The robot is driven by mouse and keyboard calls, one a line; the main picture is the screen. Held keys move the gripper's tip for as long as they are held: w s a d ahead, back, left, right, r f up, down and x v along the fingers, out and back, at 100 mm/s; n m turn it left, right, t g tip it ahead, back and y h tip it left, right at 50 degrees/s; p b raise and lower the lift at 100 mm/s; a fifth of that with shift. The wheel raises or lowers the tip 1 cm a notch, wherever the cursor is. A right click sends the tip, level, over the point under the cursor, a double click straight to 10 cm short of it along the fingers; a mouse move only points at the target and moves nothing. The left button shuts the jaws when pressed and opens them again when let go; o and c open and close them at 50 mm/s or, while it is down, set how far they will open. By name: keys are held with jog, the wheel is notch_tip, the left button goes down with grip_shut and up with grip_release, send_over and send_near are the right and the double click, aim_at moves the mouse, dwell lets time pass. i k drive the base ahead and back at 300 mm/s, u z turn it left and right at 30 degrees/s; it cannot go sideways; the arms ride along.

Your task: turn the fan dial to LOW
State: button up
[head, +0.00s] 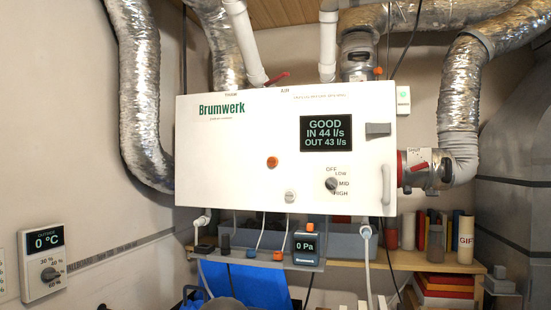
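The fan dial (331,184) is a small dark round knob on the lower right of the white Brumwerk unit's front (235,165). The labels OFF, LOW, MID and HIGH run around it from the top down its right side. The knob is too small to tell for sure which label its pointer faces. Nothing covers the dial or its labels. A display (328,134) above it reads GOOD, IN 44 l/s, OUT 43 l/s. I cannot make out my gripper in this view, and nothing is seen touching the dial.
An orange button (272,162), a pale round knob (290,196), a grey latch (378,129) and a white handle (386,185) are on the same front. A narrow shelf with a 0 Pa gauge (306,243) sits below. Silver ducts (140,95) flank the unit.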

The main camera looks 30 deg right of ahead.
aim_at(331, 184)
jog(key=z, duration=1.45)
